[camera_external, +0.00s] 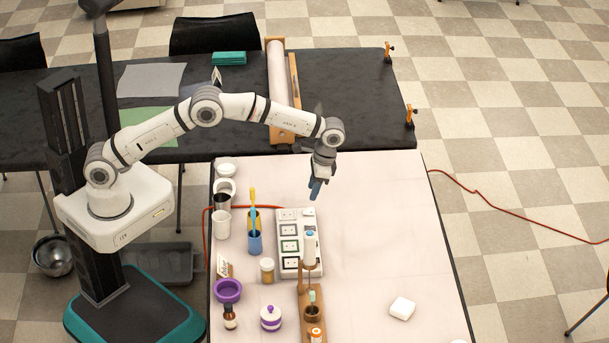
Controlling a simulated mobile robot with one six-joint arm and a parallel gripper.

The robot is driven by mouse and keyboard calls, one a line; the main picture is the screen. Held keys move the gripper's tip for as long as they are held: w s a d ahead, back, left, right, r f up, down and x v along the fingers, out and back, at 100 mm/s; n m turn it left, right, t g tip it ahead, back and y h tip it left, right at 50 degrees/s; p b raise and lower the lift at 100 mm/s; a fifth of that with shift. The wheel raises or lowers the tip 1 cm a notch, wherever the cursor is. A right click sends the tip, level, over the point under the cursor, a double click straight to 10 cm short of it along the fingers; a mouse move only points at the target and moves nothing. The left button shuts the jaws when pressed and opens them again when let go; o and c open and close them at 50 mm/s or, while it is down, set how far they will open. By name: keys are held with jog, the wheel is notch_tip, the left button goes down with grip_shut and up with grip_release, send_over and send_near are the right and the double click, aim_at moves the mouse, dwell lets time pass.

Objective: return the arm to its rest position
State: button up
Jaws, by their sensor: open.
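My arm reaches out from its base at the left, bent over the near edge of the black table. My gripper (316,190) points down above the back part of the white table (385,220). It is open, and I see nothing held between its fingers. The gripper is above and behind the white panel with dark sockets (288,246), apart from it.
On the white table stand white cups (221,224), a blue holder with brushes (255,242), a purple bowl (227,291), small bottles (230,317), a wooden stand (312,300) and a white block (402,308). A roller (276,75) lies on the black table. The white table's right side is mostly clear.

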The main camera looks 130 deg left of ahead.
jog(key=d+r+m+t+y, duration=0.1)
jog(key=d+r, duration=0.4)
jog(key=d, duration=0.3)
jog(key=s+d+r+m, duration=0.1)
jog(key=d+r+m, duration=0.1)
jog(key=d+r, duration=0.55)
jog(key=d+r+m+t+y, duration=0.1)
jog(key=d+r, duration=0.3)
jog(key=d, duration=0.6)
jog(key=s+d+r+m+t, duration=0.1)
jog(key=s+d+r+m, duration=0.1)
jog(key=s+d, duration=0.85)
jog(key=s+d+f+m+t, duration=0.1)
jog(key=s+d+f+m, duration=0.2)
jog(key=s+d, duration=0.6)
jog(key=s, duration=0.2)
jog(key=shift+s+d+t, duration=0.15)
jog(key=shift+s+t, duration=0.25)
jog(key=shift+c, duration=0.4)
